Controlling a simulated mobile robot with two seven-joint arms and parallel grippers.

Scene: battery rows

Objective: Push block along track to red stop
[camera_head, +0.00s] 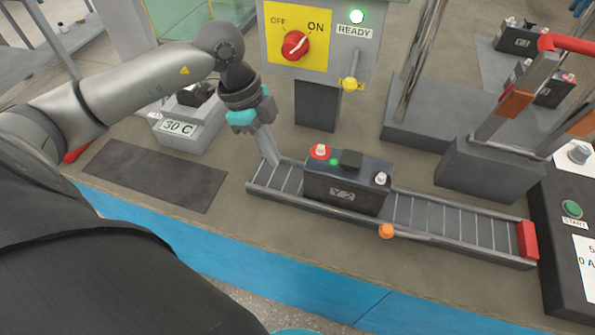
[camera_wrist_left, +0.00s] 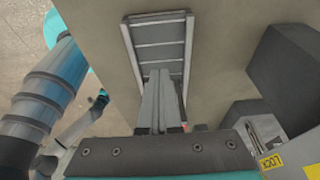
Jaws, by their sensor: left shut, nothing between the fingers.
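The block is a dark battery-like box marked Y2 (camera_head: 345,188), with a red and a white terminal on top. It sits upright on the grey roller track (camera_head: 440,216), left of its middle. The red stop (camera_head: 528,240) stands at the track's right end. My left gripper (camera_head: 275,160) is shut and empty, pointing down over the track's left part, just left of the block. I cannot tell whether it touches the block.
An orange knob on a rod (camera_head: 386,231) is at the track's front side. Behind stands a panel with a red switch (camera_head: 295,45) and a yellow lever (camera_head: 350,84). A dark mat (camera_head: 155,174) lies left. A box with a green START button (camera_head: 572,209) is right.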

